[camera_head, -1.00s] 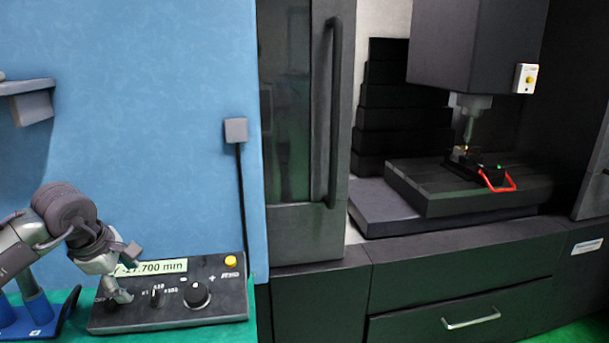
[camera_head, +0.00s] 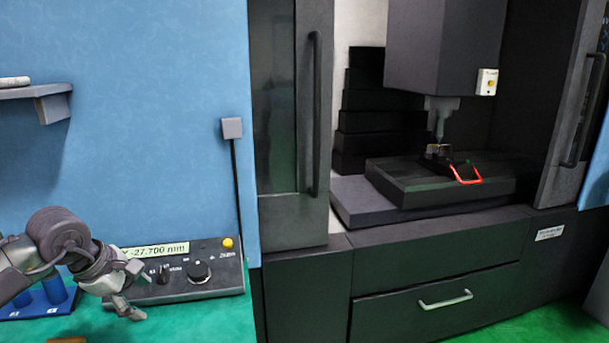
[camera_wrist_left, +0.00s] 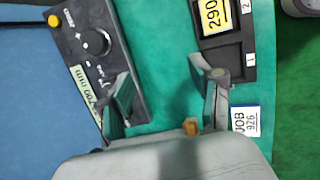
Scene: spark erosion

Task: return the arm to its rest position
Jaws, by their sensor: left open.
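My left gripper (camera_head: 128,308) is open and empty in the head view, just in front of the left end of the control box. In the left wrist view its two fingers (camera_wrist_left: 165,105) stand apart over the green surface. The dark control box (camera_head: 190,275) has a display reading -27.700 mm, a black knob (camera_head: 199,271) and a yellow button (camera_head: 227,243). The box also shows in the left wrist view (camera_wrist_left: 92,50), left of the fingers. My right gripper is not in view.
A blue rack (camera_head: 40,298) is behind my left arm. A numbered dark tray (camera_wrist_left: 228,60) and a JOB 926 card (camera_wrist_left: 245,121) lie near the fingers. The erosion machine (camera_head: 440,250) stands right, with a red-handled clamp (camera_head: 466,174) on its table. A shelf (camera_head: 35,91) hangs upper left.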

